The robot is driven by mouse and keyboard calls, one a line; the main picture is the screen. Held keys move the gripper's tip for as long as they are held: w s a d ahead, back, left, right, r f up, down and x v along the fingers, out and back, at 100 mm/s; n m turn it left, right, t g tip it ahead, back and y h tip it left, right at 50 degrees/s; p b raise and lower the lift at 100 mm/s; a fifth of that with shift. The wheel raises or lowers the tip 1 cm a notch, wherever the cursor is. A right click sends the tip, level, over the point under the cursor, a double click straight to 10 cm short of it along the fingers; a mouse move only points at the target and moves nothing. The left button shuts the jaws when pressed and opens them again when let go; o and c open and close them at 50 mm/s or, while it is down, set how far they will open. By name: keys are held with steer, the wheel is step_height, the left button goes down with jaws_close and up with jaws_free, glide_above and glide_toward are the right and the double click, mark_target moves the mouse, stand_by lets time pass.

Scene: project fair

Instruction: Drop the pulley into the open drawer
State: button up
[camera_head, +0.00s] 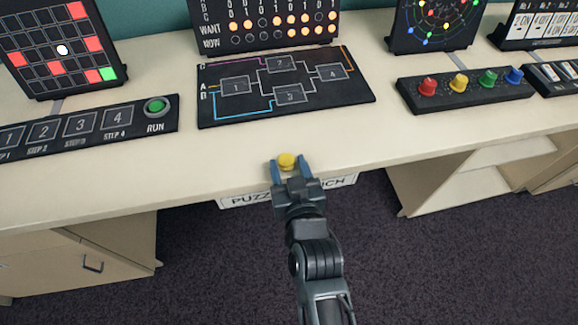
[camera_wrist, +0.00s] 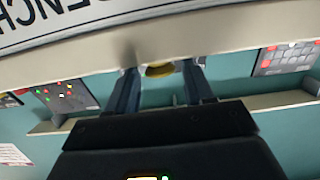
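A small round yellow piece (camera_head: 287,161), which may be the pulley, is at the front edge of the cream bench top. My gripper (camera_head: 289,168) reaches in from below, with its two blue fingers apart on either side of the piece. In the wrist view, the yellow piece (camera_wrist: 160,70) shows between the fingertips (camera_wrist: 159,68), with gaps on both sides. It is partly hidden by the bench edge there. I cannot make out a clearly open drawer; a cabinet front with a handle (camera_head: 92,264) is at the lower left.
The bench top (camera_head: 370,145) holds a black circuit board (camera_head: 285,122), a step panel with a green RUN button (camera_head: 156,107), and a box with coloured knobs (camera_head: 466,88). A sign (camera_head: 333,183) hangs on the bench front. Dark carpet (camera_head: 220,260) below is clear.

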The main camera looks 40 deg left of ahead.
steer(key=shift+o, duration=0.7)
steer(key=shift+r, duration=0.2)
steer(key=b+v, duration=0.1)
steer(key=v, duration=1.1)
